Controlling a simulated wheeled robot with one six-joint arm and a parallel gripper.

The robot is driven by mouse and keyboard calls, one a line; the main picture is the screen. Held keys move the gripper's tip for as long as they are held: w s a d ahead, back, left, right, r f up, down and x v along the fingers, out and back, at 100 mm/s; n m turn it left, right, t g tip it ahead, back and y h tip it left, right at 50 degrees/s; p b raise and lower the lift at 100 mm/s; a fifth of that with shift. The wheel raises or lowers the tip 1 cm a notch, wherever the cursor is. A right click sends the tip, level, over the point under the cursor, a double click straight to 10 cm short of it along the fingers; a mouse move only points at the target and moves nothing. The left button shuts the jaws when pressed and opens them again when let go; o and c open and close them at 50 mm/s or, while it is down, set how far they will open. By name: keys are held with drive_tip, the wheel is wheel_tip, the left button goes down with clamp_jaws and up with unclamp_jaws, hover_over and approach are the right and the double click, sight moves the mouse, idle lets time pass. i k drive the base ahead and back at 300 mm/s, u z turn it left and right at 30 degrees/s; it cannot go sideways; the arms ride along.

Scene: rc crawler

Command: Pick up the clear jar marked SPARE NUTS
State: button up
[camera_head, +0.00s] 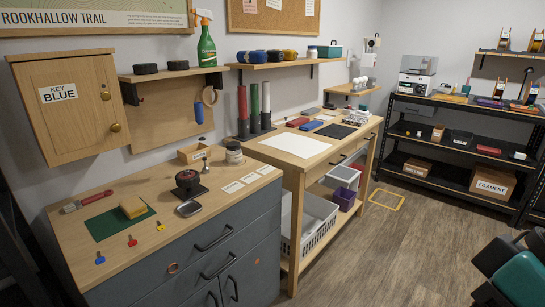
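A small clear jar (234,153) with a pale lid stands upright at the back right of the wooden top of the grey cabinet (130,226). It has dark contents. It is too small for me to read any marking, so I cannot tell whether it says SPARE NUTS. A small wooden box (193,153) stands to its left, and several pale cards lie in front of it to the right. My gripper is not identifiable in this view.
A dark round device (187,184) stands in front of the jar. A green mat (110,224) with a yellow sponge lies at left. A workbench (291,173) adjoins the cabinet on the right. The wooden floor (375,245) in front is mostly clear. Teal and dark shapes fill the lower right corner.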

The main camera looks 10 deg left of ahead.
sight(233, 157)
drive_tip(key=z, duration=0.15)
drive_tip(key=i, duration=1.9)
drive_tip(key=u, duration=1.35)
drive_tip(key=i, duration=0.85)
drive_tip(key=u, duration=0.85)
